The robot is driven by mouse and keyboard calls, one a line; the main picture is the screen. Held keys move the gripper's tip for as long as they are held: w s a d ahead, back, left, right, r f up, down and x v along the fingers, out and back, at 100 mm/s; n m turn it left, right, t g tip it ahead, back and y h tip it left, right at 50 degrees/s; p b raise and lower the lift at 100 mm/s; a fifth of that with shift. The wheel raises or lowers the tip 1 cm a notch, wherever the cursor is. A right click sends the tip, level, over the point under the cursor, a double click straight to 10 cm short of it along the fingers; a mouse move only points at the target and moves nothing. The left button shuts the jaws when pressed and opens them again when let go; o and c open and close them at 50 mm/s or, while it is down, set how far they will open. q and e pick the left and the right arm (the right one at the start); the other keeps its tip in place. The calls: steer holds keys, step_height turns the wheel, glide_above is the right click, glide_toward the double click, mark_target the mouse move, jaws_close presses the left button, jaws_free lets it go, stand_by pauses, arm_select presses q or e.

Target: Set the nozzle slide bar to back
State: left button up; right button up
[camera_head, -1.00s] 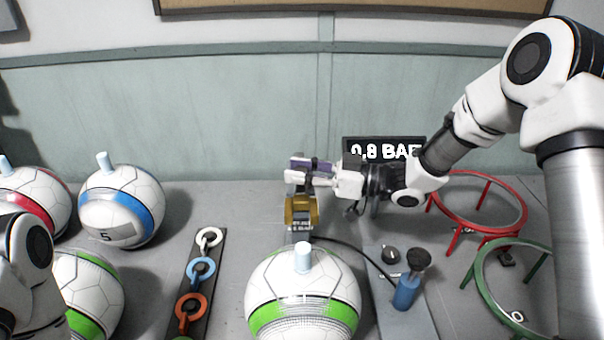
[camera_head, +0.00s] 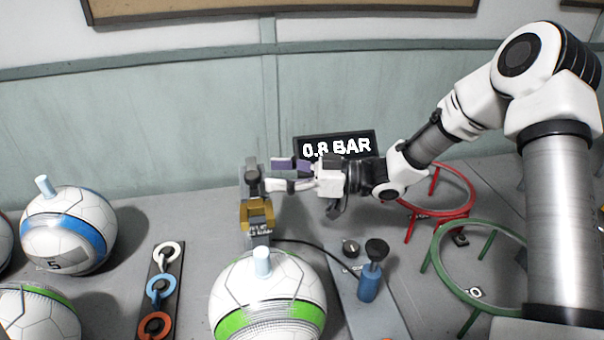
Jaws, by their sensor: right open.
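The nozzle fixture stands behind the green-striped ball, with a yellow bracket (camera_head: 257,215) and a dark upright part (camera_head: 253,183) above it. I cannot make out the slide bar's setting. My right gripper (camera_head: 279,174) comes in from the right beside the top of the upright. Its fingers, with purple pads, are open, and I cannot tell whether they touch it. The green-striped ball (camera_head: 268,295) with a pale blue plug sits in front of the fixture. My left gripper is out of view.
A display (camera_head: 336,147) reads 0.8 BAR behind my right gripper. A blue pump (camera_head: 369,283) stands on a grey plate at right. Red (camera_head: 440,190) and green (camera_head: 482,262) ring stands are further right. A rack of coloured rings (camera_head: 160,287) and a blue-striped ball (camera_head: 70,230) are at left.

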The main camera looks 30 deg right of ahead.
steer(key=v, duration=0.6)
steer(key=shift+s+d, duration=0.15)
steer(key=shift+d, duration=0.1)
